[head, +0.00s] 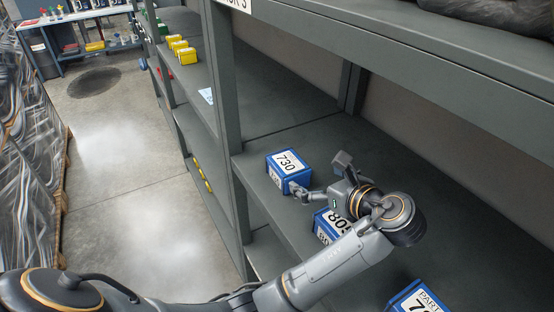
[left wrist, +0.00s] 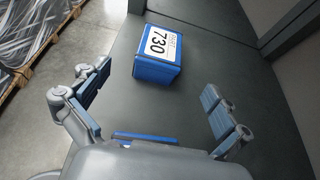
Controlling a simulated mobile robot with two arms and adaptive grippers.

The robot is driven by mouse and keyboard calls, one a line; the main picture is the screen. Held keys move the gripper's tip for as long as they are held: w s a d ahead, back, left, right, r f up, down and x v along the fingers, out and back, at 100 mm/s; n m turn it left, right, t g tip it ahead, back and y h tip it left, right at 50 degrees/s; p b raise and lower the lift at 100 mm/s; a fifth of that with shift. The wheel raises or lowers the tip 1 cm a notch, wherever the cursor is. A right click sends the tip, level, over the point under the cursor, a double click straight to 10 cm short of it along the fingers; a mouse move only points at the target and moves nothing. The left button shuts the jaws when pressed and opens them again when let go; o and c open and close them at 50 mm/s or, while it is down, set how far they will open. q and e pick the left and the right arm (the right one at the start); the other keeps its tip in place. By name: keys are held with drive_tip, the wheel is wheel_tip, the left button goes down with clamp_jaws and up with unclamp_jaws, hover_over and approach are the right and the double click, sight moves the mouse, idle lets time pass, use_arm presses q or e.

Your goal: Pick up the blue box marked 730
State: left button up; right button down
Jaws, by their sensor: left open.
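The blue box marked 730 (head: 287,166) has a white label and sits upright on the grey shelf (head: 262,203), close to the shelf's front edge. In the left wrist view the box (left wrist: 157,52) lies ahead, just beyond the fingertips. My left gripper (head: 320,176) is open and empty, its fingers spread wide to the right of the box in the head view. In the left wrist view the left gripper (left wrist: 158,92) has one finger on each side, with bare shelf between them and the box. My right gripper is not in view.
A blue box marked 805 (head: 323,229) stands under my left arm, partly hidden. Another blue box (head: 414,300) is at the lower right. A grey shelf post (head: 226,110) rises left of the 730 box. Yellow boxes (head: 180,46) sit on the farther shelf.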

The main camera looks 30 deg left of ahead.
sight(291, 165)
use_arm(q)
drive_tip(key=p+x, duration=0.1)
drive_tip(key=x, duration=0.3)
drive_tip(key=shift+w+p, duration=0.2)
drive_tip(key=shift+p, duration=0.15)
drive_tip(key=x, duration=0.3)
drive_tip(key=shift+w+a+f, duration=0.1)
drive_tip(key=shift+a+f, duration=0.05)
drive_tip(key=shift+a, duration=0.1)
drive_tip(key=shift+w+a+f+p, duration=0.1)
drive_tip(key=shift+w+a+p, duration=0.25)
drive_tip(key=shift+a+p, duration=0.45)
drive_tip(key=x, duration=0.1)
drive_tip(key=p+x, duration=0.1)
drive_tip(key=x, duration=0.1)
drive_tip(key=shift+d+f, duration=0.15)
drive_tip(key=shift+f, duration=0.1)
drive_tip(key=shift+w+f, duration=0.1)
drive_tip(key=shift+f, duration=0.05)
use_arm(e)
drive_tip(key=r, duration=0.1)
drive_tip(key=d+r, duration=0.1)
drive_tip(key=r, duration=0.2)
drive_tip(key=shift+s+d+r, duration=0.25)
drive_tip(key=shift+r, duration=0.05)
